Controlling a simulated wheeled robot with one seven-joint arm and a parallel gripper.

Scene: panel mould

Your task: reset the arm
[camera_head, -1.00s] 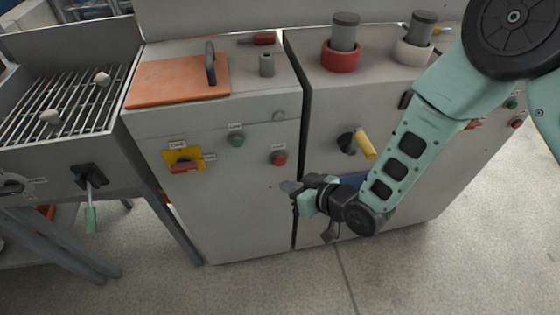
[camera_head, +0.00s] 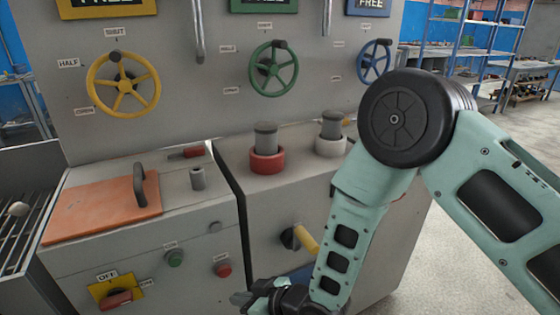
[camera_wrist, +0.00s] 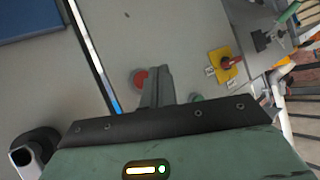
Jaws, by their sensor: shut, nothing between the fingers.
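My gripper (camera_head: 252,298) is at the bottom edge of the head view, in front of the grey cabinet (camera_head: 200,240). Its fingers are shut and empty. My pale green arm comes down to it from the right. In the wrist view the closed fingers (camera_wrist: 157,88) point at the cabinet front, overlapping the picture near a red button (camera_wrist: 139,78). I cannot tell the exact gap to the panel, but no contact shows. The lower part of the gripper is cut off in the head view.
A yellow-handled lever (camera_head: 305,240) sticks out beside my forearm. A red rotary switch (camera_head: 115,299) is at lower left. Above are yellow (camera_head: 123,85), green (camera_head: 273,68) and blue (camera_head: 374,62) handwheels. An orange plate (camera_head: 95,210) lies on top. Open floor (camera_head: 450,260) is at right.

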